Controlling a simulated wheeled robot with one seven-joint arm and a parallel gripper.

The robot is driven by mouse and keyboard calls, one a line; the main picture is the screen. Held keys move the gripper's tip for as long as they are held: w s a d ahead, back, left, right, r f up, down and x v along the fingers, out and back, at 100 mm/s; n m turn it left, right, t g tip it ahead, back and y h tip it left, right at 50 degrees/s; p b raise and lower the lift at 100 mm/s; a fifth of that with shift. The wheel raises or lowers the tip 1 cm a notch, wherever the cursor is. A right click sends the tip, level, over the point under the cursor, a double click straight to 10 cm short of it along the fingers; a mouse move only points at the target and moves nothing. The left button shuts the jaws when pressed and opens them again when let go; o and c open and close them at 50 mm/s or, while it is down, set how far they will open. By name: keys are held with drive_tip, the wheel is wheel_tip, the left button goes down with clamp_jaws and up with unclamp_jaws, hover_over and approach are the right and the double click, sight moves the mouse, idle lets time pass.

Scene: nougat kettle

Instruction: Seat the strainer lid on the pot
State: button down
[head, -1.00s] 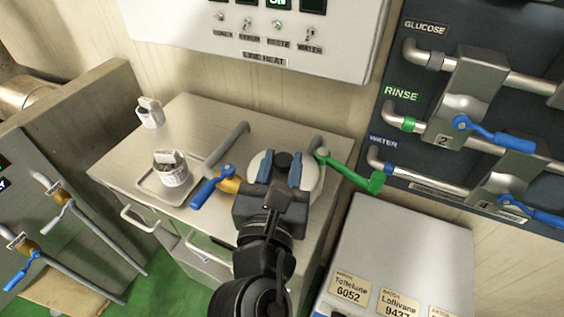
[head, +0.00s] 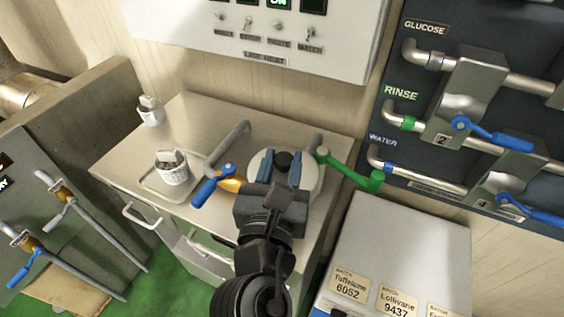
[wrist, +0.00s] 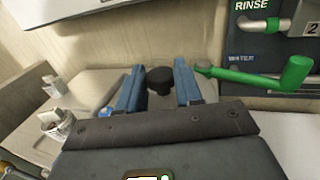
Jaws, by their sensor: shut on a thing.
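The strainer lid (head: 312,180) shows as a pale round disc with a black knob (head: 283,158) on top, at the right of the steel worktop. My gripper (head: 281,166) is over it, its two blue fingers on either side of the knob, shut on it. In the wrist view the knob (wrist: 160,80) stands between the fingertips. My gripper hides the near part of the disc. I cannot make out the pot apart from the lid, nor whether the lid touches its rim.
A grey pipe with a blue-levered valve (head: 212,185) is left of the lid; a green handle (head: 350,172) is close on its right. A white container (head: 172,175) sits on a tray (head: 150,185), another (head: 150,112) behind. The back middle of the worktop (head: 195,120) is clear.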

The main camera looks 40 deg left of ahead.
drive_tip(key=shift+f, duration=1.3)
idle(2.5)
drive_tip(key=shift+c, duration=0.9)
unclamp_jaws()
drive_tip(key=shift+r+p, duration=2.8)
drive_tip(key=shift+r, duration=1.15)
